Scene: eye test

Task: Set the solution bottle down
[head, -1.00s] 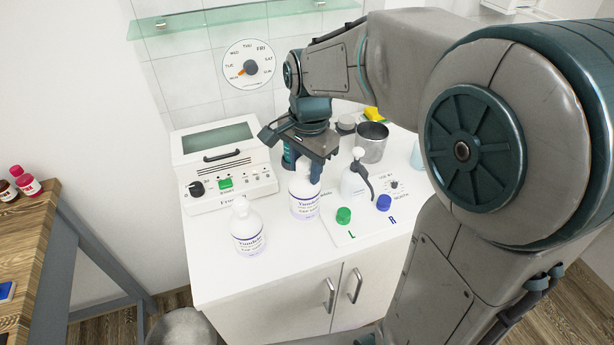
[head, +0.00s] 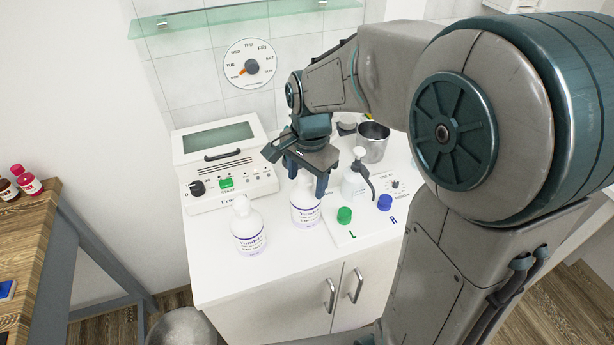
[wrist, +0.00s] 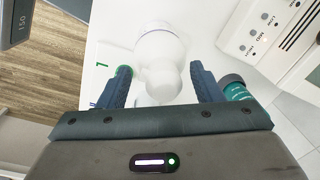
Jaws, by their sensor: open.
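A white bottle with a purple-lettered label (head: 306,213) stands upright on the white counter (head: 285,258). My gripper (head: 308,178) is above it with its fingers open on either side of its top. In the wrist view the bottle (wrist: 160,45) lies between the two open fingers (wrist: 160,88), with a gap visible at each side. A second, similar white bottle (head: 248,232) stands upright to the left, nearer the counter's front. I cannot tell from the labels which one is the solution bottle.
A white machine (head: 222,165) stands at the back left. A teal bottle (wrist: 236,88) is close beside one finger.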

